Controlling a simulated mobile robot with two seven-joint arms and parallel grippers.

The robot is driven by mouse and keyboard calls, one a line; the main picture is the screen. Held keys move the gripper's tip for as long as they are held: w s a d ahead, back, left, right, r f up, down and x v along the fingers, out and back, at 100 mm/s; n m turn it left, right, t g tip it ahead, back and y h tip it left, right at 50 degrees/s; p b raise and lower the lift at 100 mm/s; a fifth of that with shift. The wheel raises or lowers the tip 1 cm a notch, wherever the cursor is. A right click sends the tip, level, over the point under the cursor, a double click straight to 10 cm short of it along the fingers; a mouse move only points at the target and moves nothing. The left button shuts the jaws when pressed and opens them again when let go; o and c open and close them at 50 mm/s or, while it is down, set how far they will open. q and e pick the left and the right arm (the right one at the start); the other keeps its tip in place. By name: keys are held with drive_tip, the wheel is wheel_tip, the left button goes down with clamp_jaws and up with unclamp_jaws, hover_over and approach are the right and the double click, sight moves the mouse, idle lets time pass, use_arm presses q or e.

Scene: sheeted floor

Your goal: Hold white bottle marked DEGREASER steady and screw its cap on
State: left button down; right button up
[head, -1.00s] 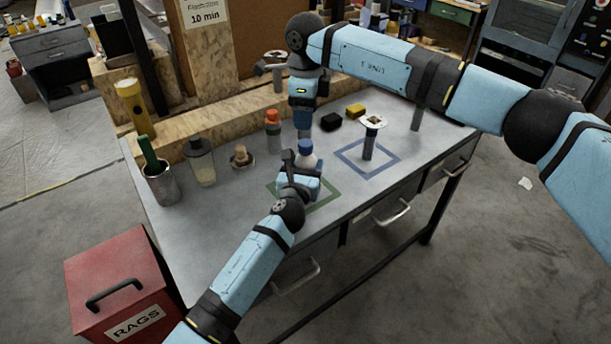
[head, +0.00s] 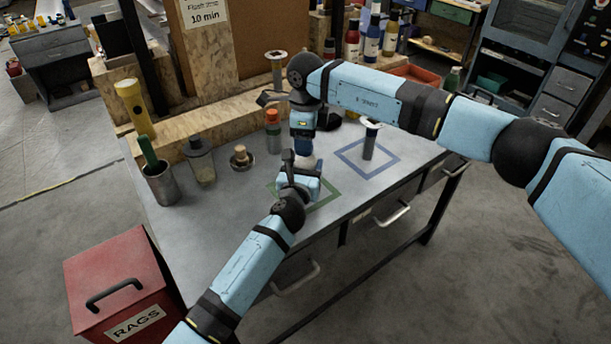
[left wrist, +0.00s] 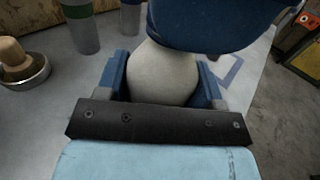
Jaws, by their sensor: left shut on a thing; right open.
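The white bottle (head: 309,163) stands upright on the green-outlined square (head: 326,202). My left gripper (head: 302,178) is shut around it; the left wrist view shows its rounded white body (left wrist: 163,75) between the blue fingers. The DEGREASER marking is not visible. A large dark-blue rounded shape, seemingly the cap (left wrist: 215,22), sits over the bottle's top in the left wrist view and hides its neck. My right gripper (head: 303,146) is open, pointing down directly above the bottle at cap height. Whether its fingers touch the cap is unclear.
An orange-capped bottle (head: 273,130) stands close behind. A disc-topped post (head: 369,141) stands in the blue-outlined square. A brush in a dish (head: 241,157), a clear bottle (head: 201,160) and a metal cup (head: 161,185) stand left. The front left tabletop is clear.

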drive_tip(key=shift+f, duration=0.4)
drive_tip(key=shift+c, duration=0.5)
drive_tip(key=c, duration=0.8)
drive_tip(key=o, duration=1.1)
drive_tip(key=shift+c, duration=0.2)
wheel_tip(320, 180, up, 12)
